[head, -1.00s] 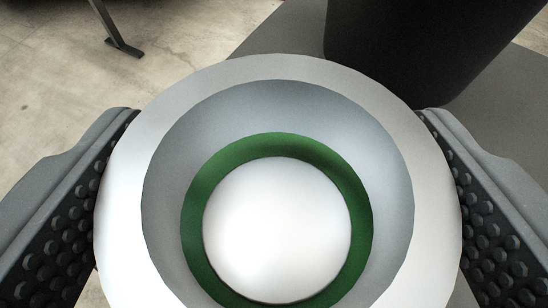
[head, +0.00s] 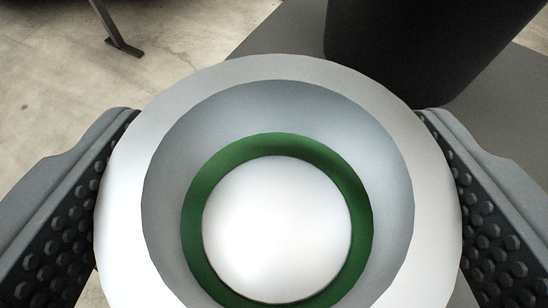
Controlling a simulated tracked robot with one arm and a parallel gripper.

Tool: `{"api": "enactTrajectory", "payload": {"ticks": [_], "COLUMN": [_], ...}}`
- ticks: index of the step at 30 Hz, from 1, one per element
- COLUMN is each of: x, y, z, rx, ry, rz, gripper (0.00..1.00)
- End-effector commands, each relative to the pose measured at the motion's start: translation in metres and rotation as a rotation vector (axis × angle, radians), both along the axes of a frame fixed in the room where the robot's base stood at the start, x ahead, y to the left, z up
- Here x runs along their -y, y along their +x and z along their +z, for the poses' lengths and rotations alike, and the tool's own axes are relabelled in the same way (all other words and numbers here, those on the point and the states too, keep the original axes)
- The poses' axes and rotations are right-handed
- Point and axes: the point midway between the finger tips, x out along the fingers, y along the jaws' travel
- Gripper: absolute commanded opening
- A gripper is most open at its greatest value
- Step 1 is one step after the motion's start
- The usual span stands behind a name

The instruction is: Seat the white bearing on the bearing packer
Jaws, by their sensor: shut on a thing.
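The white bearing (head: 125,215) is a wide pale ring that fills the middle of the head view. My gripper (head: 275,115) is shut on it, with one dark studded finger against its left side and one against its right. Inside the rim a smooth grey wall slopes down to a green ring (head: 275,145), with a rounded white middle (head: 277,230) in it. I cannot tell whether the green ring and white middle are part of the bearing or of the bearing packer. The bottom edge of the bearing is cut off by the frame.
A large black rounded body (head: 420,45) stands close behind the bearing at the upper right, on a dark grey surface (head: 285,30). A dark metal leg with a foot (head: 122,45) stands on the pale concrete floor (head: 60,90) at the upper left. The floor at left is clear.

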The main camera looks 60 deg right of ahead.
Motion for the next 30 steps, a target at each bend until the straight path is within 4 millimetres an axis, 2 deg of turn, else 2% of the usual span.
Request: {"api": "enactTrajectory", "payload": {"ticks": [14, 30], "x": [0.0, 0.0], "y": [0.0, 0.0], "z": [0.001, -0.009], "rx": [0.002, 0.002], "ry": [-0.001, -0.001], "rz": [0.001, 0.001], "gripper": [0.39, 0.39]}}
